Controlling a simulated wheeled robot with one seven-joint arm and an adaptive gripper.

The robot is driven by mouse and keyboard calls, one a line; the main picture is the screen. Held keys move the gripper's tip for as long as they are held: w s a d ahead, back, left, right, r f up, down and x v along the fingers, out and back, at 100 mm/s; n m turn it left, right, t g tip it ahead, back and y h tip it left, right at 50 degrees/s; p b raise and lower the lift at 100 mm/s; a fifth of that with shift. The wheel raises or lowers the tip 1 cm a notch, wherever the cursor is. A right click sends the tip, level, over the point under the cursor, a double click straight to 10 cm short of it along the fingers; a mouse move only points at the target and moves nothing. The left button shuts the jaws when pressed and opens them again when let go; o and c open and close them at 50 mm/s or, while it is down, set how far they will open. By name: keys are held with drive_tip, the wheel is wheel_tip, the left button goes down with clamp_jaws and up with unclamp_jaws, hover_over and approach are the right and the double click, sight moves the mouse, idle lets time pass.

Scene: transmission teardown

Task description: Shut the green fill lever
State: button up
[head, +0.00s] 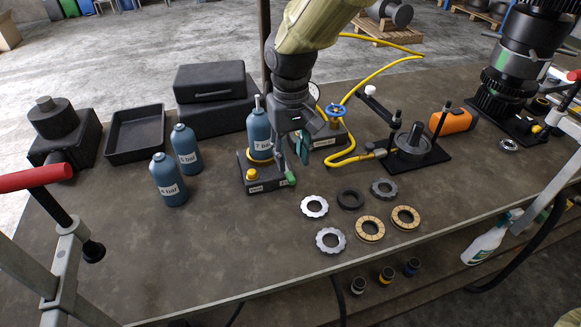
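A small green part (290,178), which looks like the green fill lever, sits at the right front corner of a dark charging base (262,186). It is too small to tell its angle. A blue bottle marked 7 bar (261,144) stands upright on this base, with a yellow knob (252,174) in front. My gripper (303,150) points down just right of the bottle, above and behind the green part. A gap seems to separate them. Its teal fingertips are small and partly overlap, so their opening is unclear. I see nothing held in them.
Two more blue bottles (169,180) stand left. Behind my gripper are a blue valve wheel (336,110) and a yellow hose (362,157). Several ring discs (350,199) lie right of the base. A black tray (136,136) is at the left. The front middle of the table is clear.

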sight(291, 176)
drive_tip(key=w+f, duration=0.1)
drive_tip(key=f, duration=0.1)
drive_tip(key=w+f, duration=0.1)
drive_tip(key=f, duration=0.1)
drive_tip(key=f+p, duration=0.1)
drive_tip(key=f, duration=0.1)
drive_tip(key=shift+w+f, duration=0.25)
drive_tip(key=shift+w, duration=0.15)
drive_tip(key=shift+f, duration=0.3)
drive_tip(key=shift+s+f, duration=0.15)
drive_tip(key=shift+s, duration=0.8)
drive_tip(key=shift+w+a+f, duration=0.1)
drive_tip(key=shift+w+f, duration=0.2)
drive_tip(key=shift+w, duration=0.35)
drive_tip(key=shift+c, duration=0.4)
drive_tip(key=shift+s+r, duration=0.2)
drive_tip(key=shift+s, duration=0.15)
drive_tip(key=c, duration=0.7)
clamp_jaws()
